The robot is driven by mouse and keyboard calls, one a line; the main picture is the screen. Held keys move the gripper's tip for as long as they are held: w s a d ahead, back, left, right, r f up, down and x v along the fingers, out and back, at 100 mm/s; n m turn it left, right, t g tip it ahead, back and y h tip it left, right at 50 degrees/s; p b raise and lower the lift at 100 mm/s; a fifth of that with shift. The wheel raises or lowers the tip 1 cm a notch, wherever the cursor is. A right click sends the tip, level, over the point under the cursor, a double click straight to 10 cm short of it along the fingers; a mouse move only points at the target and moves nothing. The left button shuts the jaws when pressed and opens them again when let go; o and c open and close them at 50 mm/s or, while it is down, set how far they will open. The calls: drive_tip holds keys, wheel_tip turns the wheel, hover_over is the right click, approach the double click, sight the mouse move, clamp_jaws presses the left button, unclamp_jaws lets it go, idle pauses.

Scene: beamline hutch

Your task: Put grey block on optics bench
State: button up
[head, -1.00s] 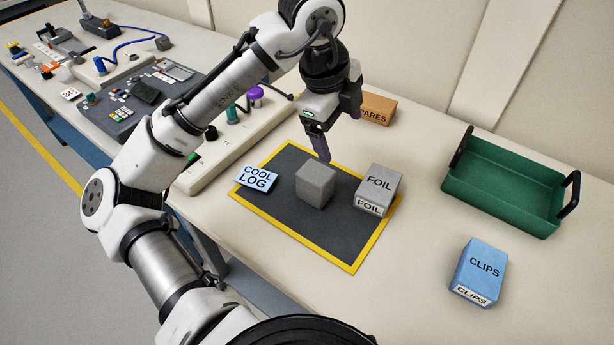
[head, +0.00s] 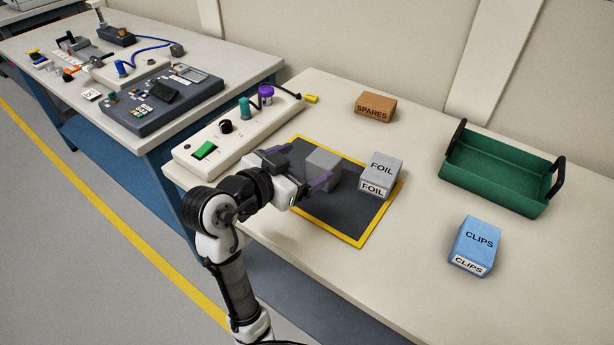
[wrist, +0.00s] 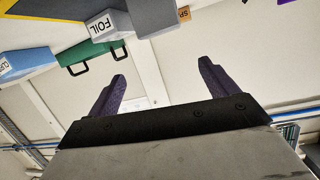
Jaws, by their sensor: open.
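The grey block (head: 322,168) stands on the dark mat with a yellow border (head: 345,212), on the near bench. It also shows at the top of the upside-down wrist view (wrist: 155,14). My gripper (head: 308,168) is low over the mat's left part, pointing right at the block from its left side. Its purple fingers are spread, with one fingertip partly in front of the block. The wrist view shows nothing gripped between the fingers (wrist: 164,72). I cannot tell which bench is the optics bench; the left bench (head: 225,92) carries instruments.
The FOIL box (head: 381,170) stands close right of the block. A control box with knobs (head: 215,140) lies left of the mat. The SPARES box (head: 375,107), green tray (head: 497,178) and CLIPS box (head: 476,243) stand farther off. The bench front is clear.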

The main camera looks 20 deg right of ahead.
sight(316, 165)
drive_tip(key=w+d+f, duration=0.1)
drive_tip(key=w+d+f+n, duration=0.1)
drive_tip(key=f, duration=0.1)
drive_tip(key=w+d+f+n+t+p, duration=0.1)
drive_tip(key=w+d+f, duration=0.1)
drive_tip(key=shift+w+f+y, duration=0.1)
drive_tip(key=shift+y, duration=0.3)
drive_tip(key=p+x, duration=0.2)
drive_tip(key=x, duration=0.2)
drive_tip(key=shift+w+d, duration=0.1)
drive_tip(key=shift+d, duration=0.3)
drive_tip(key=shift+w+d+f, duration=0.15)
drive_tip(key=shift+w+d, duration=0.05)
drive_tip(key=shift+d, duration=0.05)
drive_tip(key=shift+c, duration=0.2)
